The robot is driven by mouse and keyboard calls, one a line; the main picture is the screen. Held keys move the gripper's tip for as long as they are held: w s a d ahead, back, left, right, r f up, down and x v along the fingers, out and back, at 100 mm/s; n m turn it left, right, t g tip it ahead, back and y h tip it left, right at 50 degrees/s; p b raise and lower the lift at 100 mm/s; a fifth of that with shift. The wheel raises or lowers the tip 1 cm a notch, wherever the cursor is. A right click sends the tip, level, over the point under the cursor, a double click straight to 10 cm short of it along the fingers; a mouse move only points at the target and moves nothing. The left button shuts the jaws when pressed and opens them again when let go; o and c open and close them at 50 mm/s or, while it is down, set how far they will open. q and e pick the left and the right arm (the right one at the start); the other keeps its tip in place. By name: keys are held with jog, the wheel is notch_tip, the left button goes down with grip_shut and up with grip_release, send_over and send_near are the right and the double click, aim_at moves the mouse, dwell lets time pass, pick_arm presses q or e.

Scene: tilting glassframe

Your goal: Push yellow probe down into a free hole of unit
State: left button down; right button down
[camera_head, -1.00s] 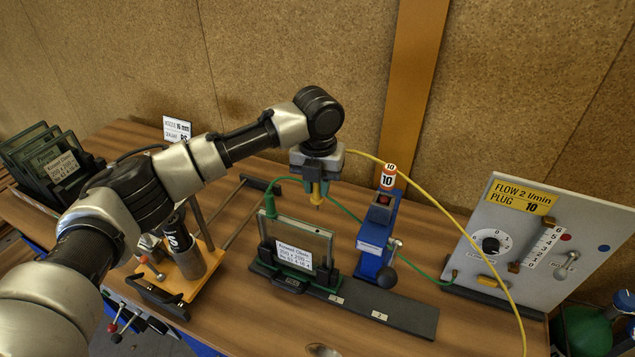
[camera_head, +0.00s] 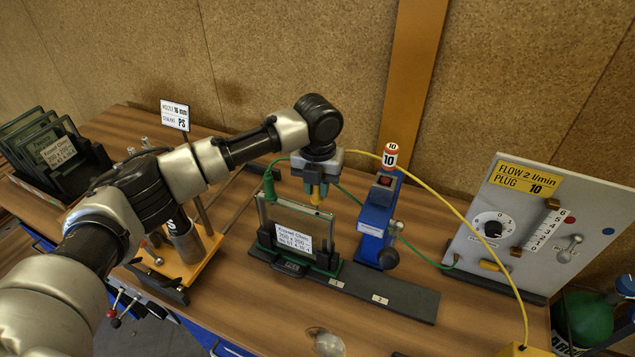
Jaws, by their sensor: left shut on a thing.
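My left gripper (camera_head: 318,180) is shut on the yellow probe (camera_head: 316,195), which points down with a yellow line trailing off to the right. The unit (camera_head: 325,238) is an upright glass pane in a dark frame with a white label, standing in a holder on a dark rail. The probe's tip is at the right part of the unit's top edge. I cannot tell whether it is in a hole or just above one. A green probe (camera_head: 268,186) with a green line stands at the unit's upper left corner. My right gripper is not in view.
A blue device (camera_head: 374,222) stands close right of the unit. A grey flow panel (camera_head: 530,228) is further right. A rack of glass units (camera_head: 52,150) is at the left. The rail (camera_head: 410,300) is bare to the right.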

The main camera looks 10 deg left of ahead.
aim_at(318, 198)
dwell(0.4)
pick_arm(q)
jog(key=shift+r+p, duration=0.1)
jog(key=shift+p, duration=0.25)
jog(key=shift+p, duration=0.6)
dwell(0.9)
jog(key=shift+f+b, duration=0.8)
jog(key=shift+f, duration=1.35)
jog(key=c, duration=0.9)
grip_release()
